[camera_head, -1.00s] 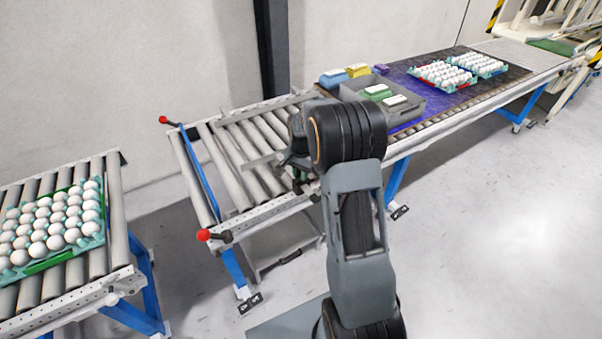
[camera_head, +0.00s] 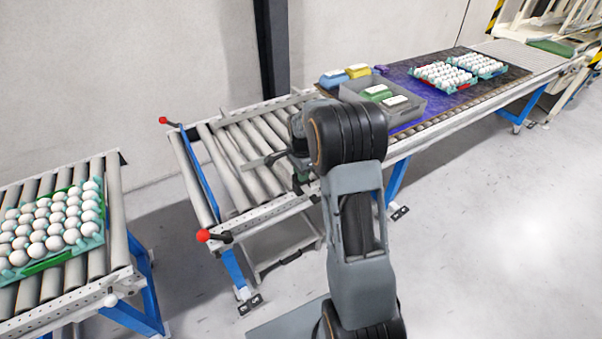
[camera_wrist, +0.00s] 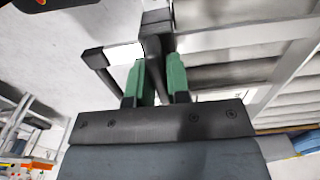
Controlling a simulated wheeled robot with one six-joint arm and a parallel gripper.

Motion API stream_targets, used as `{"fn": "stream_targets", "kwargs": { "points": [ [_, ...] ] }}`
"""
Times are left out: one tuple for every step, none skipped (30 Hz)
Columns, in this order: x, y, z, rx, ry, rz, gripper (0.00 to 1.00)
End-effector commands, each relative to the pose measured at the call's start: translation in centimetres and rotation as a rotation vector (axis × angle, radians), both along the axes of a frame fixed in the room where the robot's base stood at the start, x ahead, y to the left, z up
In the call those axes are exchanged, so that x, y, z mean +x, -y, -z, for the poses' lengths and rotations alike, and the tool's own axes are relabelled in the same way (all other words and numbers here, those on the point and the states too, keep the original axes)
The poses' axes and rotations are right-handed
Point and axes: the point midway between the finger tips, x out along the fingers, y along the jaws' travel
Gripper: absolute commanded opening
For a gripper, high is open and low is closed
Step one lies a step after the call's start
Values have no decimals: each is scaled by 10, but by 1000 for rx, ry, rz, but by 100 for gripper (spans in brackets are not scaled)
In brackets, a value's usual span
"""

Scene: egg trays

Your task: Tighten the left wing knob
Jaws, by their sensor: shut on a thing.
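My gripper (camera_wrist: 156,72) shows in the wrist view with its two green fingers closed on either side of a dark upright part, which I take for the left wing knob (camera_wrist: 154,47). The knob sits under a metal frame at the conveyor, and its lower part is hidden between the fingers. A dark bar runs off to its left. In the head view my wrist reaches to the near side of the middle roller conveyor (camera_head: 262,212), and my own arm hides the fingertips and the knob.
Red-tipped handles (camera_head: 203,235) stick out at the conveyor's left end. A left roller table bears a tray (camera_head: 62,257) of white eggs. A grey bin (camera_head: 418,91) and more egg trays (camera_head: 455,88) stand on the conveyor's far right part. The floor at right is clear.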

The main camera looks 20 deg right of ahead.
Motion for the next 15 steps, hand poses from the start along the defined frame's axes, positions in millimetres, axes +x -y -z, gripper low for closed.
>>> {"fn": "stream_targets", "kwargs": {
  "points": [
    [0,0,-1,-1,2,3,0],
    [0,0,-1,-1,2,4,0],
    [0,0,-1,-1,2,5,0],
    [0,0,-1,-1,2,5,0],
    [0,0,-1,-1,2,5,0],
    [0,0,-1,-1,2,5,0],
    [0,0,-1,-1,2,5,0],
    [0,0,-1,-1,2,5,0],
    [0,0,-1,-1,2,5,0],
    [0,0,-1,-1,2,5,0],
    [0,0,-1,-1,2,5,0],
    [0,0,-1,-1,2,5,18],
    [0,0,-1,-1,2,5,21],
    [0,0,-1,-1,2,5,24],
    [0,0,-1,-1,2,5,27]
  ]
}}
